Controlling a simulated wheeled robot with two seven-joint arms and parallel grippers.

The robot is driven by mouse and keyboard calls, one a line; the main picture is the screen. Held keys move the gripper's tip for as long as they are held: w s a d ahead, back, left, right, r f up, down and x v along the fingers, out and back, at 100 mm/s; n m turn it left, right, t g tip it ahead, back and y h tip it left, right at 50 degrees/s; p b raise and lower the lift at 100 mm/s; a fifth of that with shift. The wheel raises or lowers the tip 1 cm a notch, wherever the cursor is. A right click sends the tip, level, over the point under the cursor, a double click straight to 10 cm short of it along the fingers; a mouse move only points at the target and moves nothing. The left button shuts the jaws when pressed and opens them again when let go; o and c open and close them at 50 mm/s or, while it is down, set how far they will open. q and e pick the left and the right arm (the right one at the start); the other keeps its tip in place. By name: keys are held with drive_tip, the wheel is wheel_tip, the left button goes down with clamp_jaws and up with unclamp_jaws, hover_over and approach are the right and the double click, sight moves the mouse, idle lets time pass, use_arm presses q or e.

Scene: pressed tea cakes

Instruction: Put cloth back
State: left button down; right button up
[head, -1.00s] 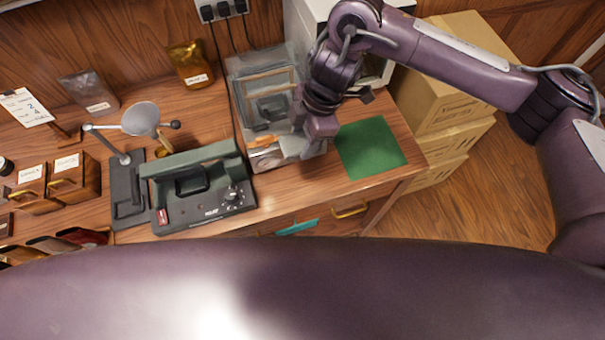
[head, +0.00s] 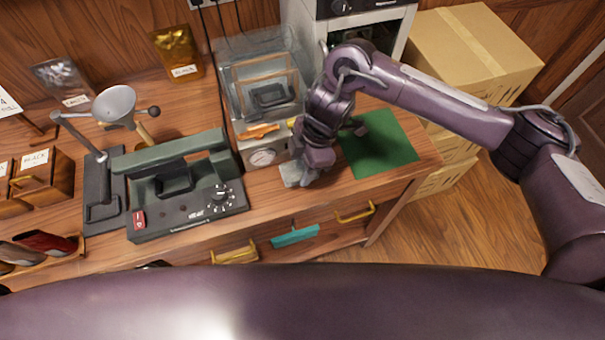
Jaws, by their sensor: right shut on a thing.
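A pale grey piece (head: 290,172), which looks like the cloth, is at the front edge of the wooden counter, just in front of the clear-covered machine. My right gripper (head: 303,180) points down over it and is shut on it. The fingers and the arm hide part of the cloth, and I cannot tell whether it touches the counter. A teal strip (head: 295,236) shows on the counter's front between two yellow drawer handles; I cannot tell if it is fabric or a handle. My left gripper is not in view.
A green mat (head: 391,153) lies bare right of my gripper. The clear-covered machine (head: 262,153) stands close behind it. A dark green sealer (head: 190,208) is at left. Cardboard boxes (head: 470,50) stand right of the counter. Yellow handles (head: 235,253) project from the front.

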sight(303, 172)
wheel_tip(303, 172, down, 4)
drive_tip(key=b, duration=0.3)
drive_tip(key=shift+r, duration=0.2)
drive_tip(key=shift+f, duration=0.1)
drive_tip(key=o, duration=0.9)
drive_tip(key=shift+r, duration=0.25)
drive_tip(key=p+v, duration=0.1)
drive_tip(key=v, duration=1)
drive_tip(key=shift+d+r, duration=0.2)
drive_tip(key=shift+r, duration=0.15)
